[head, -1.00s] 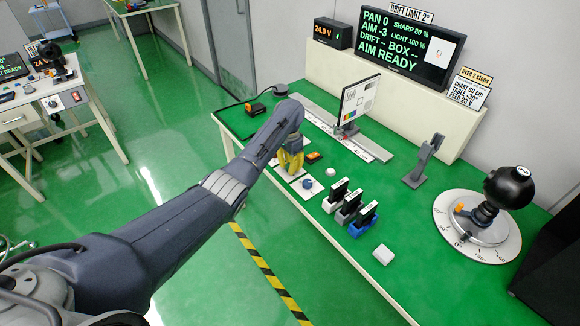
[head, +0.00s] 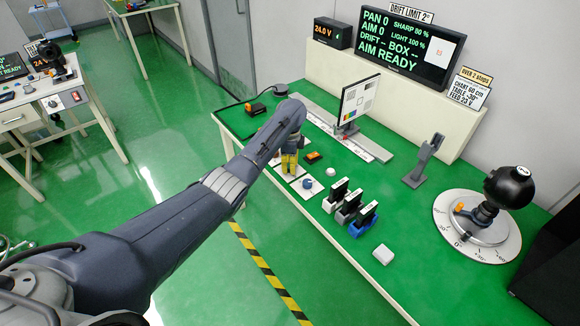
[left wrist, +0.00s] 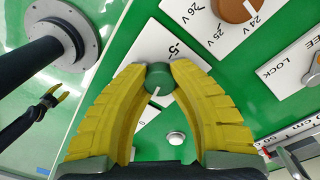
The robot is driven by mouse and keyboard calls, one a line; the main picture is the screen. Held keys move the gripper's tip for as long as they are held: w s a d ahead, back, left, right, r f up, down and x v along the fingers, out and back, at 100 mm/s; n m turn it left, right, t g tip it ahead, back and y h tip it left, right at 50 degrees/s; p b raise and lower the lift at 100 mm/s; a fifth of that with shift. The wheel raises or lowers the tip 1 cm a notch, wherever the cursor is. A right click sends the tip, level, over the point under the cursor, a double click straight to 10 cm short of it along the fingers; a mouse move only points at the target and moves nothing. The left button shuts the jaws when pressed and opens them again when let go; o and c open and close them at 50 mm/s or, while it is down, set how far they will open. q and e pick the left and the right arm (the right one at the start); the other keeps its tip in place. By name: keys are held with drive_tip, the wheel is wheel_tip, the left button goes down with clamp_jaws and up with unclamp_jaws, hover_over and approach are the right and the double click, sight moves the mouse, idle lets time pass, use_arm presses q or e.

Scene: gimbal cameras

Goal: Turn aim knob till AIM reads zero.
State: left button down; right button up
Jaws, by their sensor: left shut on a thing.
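The black screen (head: 408,45) in the head view reads PAN 0, AIM 0 and AIM READY. The green aim knob (left wrist: 160,78) sits on a white plate (left wrist: 150,48) marked -5, with a white pointer line on the knob. My left gripper (head: 289,172) is at the knob; in the left wrist view its yellow fingertips (left wrist: 160,68) are closed on both sides of it. In the head view the gripper hides the knob.
An orange knob (left wrist: 234,9) marked in volts and a LOCK plate (left wrist: 301,75) are close by. A blue knob (head: 307,183), several dark cartridges in coloured holders (head: 362,220), a chart board (head: 359,100) and a black ball-shaped camera (head: 509,187) on a dial stand on the green bench.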

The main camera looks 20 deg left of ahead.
use_arm(q)
drive_tip(key=shift+d+r+m, duration=0.1)
drive_tip(key=shift+d+m, duration=0.05)
drive_tip(key=shift+m, duration=0.35)
idle(0.3)
drive_tip(key=c, duration=1.4)
unclamp_jaws()
drive_tip(key=shift+d, duration=0.1)
drive_tip(key=o, duration=0.4)
drive_tip(key=r, duration=1.1)
drive_tip(key=shift+w+r, duration=0.2)
drive_tip(key=shift+r, duration=0.2)
